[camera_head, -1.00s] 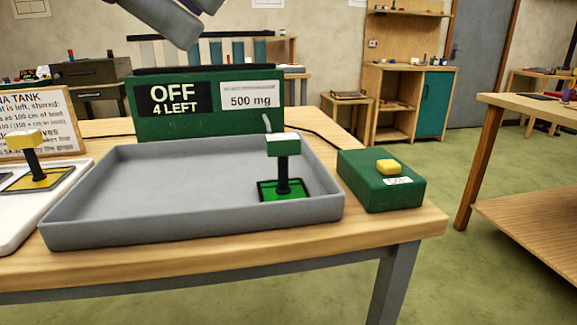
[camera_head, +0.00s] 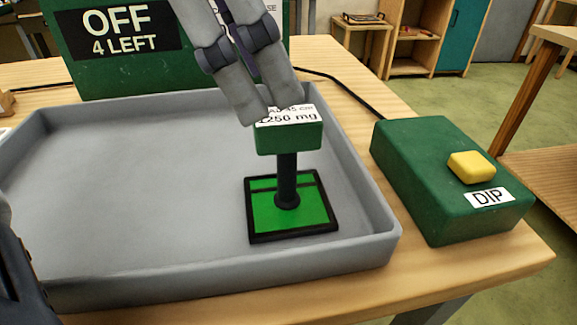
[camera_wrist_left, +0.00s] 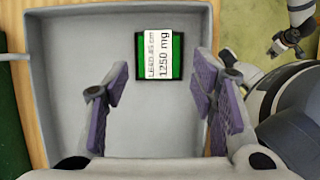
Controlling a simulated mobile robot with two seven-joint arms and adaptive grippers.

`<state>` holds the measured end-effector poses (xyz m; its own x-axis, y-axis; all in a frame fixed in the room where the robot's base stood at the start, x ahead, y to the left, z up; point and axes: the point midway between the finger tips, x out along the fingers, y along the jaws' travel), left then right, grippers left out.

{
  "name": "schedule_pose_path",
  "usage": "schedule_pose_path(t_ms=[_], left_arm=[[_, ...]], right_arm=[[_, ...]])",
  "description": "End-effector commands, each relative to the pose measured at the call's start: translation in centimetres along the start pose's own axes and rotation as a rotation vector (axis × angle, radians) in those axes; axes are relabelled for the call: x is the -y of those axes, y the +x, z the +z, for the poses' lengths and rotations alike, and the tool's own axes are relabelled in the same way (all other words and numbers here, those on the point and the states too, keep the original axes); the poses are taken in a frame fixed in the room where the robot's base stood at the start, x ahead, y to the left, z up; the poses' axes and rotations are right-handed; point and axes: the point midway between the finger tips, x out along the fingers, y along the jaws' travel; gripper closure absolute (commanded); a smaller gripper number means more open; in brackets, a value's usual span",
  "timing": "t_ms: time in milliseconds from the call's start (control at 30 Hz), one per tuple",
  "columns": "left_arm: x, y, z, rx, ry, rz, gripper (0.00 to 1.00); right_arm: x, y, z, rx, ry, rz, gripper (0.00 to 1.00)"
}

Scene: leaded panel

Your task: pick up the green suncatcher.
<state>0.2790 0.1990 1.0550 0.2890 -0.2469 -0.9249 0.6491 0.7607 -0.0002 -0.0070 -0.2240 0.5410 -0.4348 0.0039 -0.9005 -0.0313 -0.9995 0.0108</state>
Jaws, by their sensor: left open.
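The green suncatcher (camera_head: 262,212) lies flat in the grey tray (camera_head: 130,265), a green panel with black borders. A black post rises from it to a green block (camera_head: 290,138) with a white label reading 1250 mg. My left gripper (camera_head: 264,108) comes from above, its fingers at the far side of the block and over its top. In the left wrist view the fingers (camera_wrist_left: 163,105) are wide apart and empty; the labelled block (camera_wrist_left: 158,54) shows ahead, between their lines. I cannot tell whether they touch it. My right gripper (camera_wrist_left: 288,44) appears small and open at the wrist view's upper right.
A green box (camera_head: 435,190) with a yellow button (camera_head: 471,167) and a DIP label stands right of the tray. A green cabinet (camera_head: 110,75) reading OFF, 4 LEFT stands behind it. Tray walls surround the suncatcher; the tray's left part is empty.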

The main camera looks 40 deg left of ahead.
Motion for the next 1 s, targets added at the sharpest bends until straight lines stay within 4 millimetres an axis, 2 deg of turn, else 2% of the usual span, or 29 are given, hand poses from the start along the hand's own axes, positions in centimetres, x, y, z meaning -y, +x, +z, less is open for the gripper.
schedule_pose_path(t_ms=[300,400,567,667,800,1000], left_arm=[[0.0,5.2,0.2,-0.001,0.001,0.000,0.48],[0.0,5.9,0.2,0.002,0.002,0.000,0.48],[0.0,5.9,0.3,0.003,0.001,0.001,0.48],[0.0,5.9,0.3,0.003,0.001,0.001,0.66],[0.0,5.8,0.3,0.003,0.001,0.001,0.98],[0.0,5.8,0.3,0.004,0.001,0.001,1.00]], right_arm=[[0.0,0.2,0.0,0.003,-0.001,0.000,1.00],[0.0,0.3,0.0,0.004,-0.001,0.000,1.00],[0.0,0.2,0.0,0.004,-0.001,0.000,1.00],[0.0,0.2,0.0,0.004,-0.001,0.000,1.00],[0.0,0.2,0.0,0.004,-0.001,0.000,1.00],[0.0,0.2,0.0,0.004,-0.001,0.000,1.00]])
